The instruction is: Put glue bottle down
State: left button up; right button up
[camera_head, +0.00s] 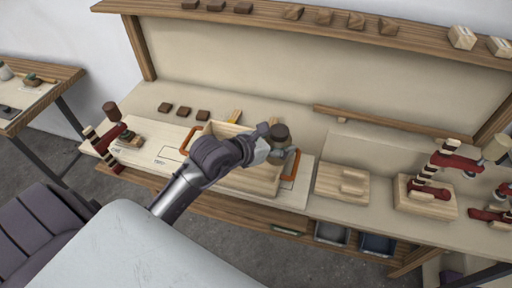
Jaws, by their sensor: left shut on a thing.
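My left gripper (273,146) is shut on the glue bottle (280,131), which shows as a dark brown, rounded shape at the fingers. The fingers and wrist hide part of it. The gripper is above the right part of a pale wooden box (262,184) with orange handles on the workbench. I cannot tell how high the bottle is above the box or bench. My right gripper is not in view.
Red clamps (431,193) and pale wooden blocks (342,184) stand on the bench to the right. Another red clamp (109,137) is at the left end. Small dark blocks (184,111) lie behind the box. A shelf (270,17) runs along the back.

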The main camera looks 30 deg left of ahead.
pick_arm(q)
jog(key=w+a+f, duration=0.1)
jog(key=a+f, duration=0.1)
jog(key=a, duration=0.1)
jog(key=w+a+f+p, duration=0.1)
jog(key=a+f, duration=0.2)
jog(key=a, duration=0.1)
jog(key=w+a+f, duration=0.2)
jog(key=a, duration=0.1)
jog(key=shift+a+f+p, duration=0.2)
jog(key=shift+p, duration=0.1)
notch_tip(320, 180, down, 2)
jog(key=shift+f, duration=0.45)
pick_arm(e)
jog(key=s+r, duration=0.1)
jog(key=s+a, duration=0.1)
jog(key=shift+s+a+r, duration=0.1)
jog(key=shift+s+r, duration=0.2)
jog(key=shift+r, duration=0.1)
pick_arm(q)
jog(key=shift+f, duration=0.1)
jog(key=o, duration=1.4)
jog(key=shift+s, duration=0.1)
jog(key=shift+o, duration=0.2)
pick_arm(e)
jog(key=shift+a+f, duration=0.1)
